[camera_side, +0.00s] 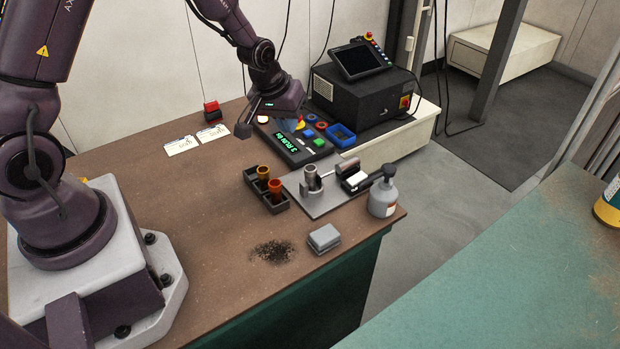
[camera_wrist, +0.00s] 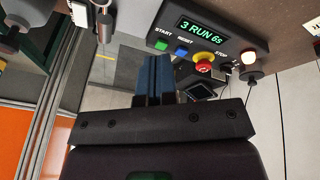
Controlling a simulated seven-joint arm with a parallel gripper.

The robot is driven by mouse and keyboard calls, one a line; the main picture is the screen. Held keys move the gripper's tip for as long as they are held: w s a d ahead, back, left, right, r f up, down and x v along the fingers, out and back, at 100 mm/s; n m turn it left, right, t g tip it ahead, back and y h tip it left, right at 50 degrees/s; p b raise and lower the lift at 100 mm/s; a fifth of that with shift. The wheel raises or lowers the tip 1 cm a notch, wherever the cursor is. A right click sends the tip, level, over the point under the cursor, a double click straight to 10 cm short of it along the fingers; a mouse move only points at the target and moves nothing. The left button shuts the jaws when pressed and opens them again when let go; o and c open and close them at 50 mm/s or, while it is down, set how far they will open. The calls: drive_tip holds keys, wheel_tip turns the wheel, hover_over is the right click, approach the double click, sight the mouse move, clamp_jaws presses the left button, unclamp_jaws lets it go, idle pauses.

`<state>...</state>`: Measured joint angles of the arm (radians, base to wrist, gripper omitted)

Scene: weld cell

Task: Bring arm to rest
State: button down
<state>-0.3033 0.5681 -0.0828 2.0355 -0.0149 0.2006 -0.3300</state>
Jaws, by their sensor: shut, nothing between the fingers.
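My gripper (camera_side: 287,126) hangs over the control box (camera_side: 291,152) at the back of the brown bench in the side view. Its blue fingers (camera_wrist: 155,68) are together and empty in the wrist view. The fingertips appear apart from the box, but the exact gap is hard to judge. The box's green display (camera_wrist: 200,32) reads "3 RUN 6s". Below it are a green START button (camera_wrist: 161,45), a blue RESET button (camera_wrist: 182,50) and a red-and-yellow stop knob (camera_wrist: 204,62). My gripper hides part of the box in the side view.
A metal fixture plate (camera_side: 326,205), a dark holder (camera_side: 279,203) with two orange-brown cups, a grey bottle (camera_side: 383,194) and a grey block (camera_side: 323,238) stand toward the front right. A black machine (camera_side: 366,98) stands behind. The bench's middle (camera_side: 200,200) is clear.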

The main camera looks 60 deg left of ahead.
drive_tip(key=s+d+r+m, duration=0.3)
drive_tip(key=s+d+r, duration=0.1)
drive_tip(key=s+r, duration=0.6)
drive_tip(key=s+d+r+m+t, duration=0.1)
drive_tip(key=s+d+r+m, duration=0.2)
drive_tip(key=s+r, duration=0.8)
drive_tip(key=shift+s+d+r+m+t, duration=0.15)
drive_tip(key=shift+d+r+m+t, duration=0.2)
drive_tip(key=shift+d+r, duration=0.55)
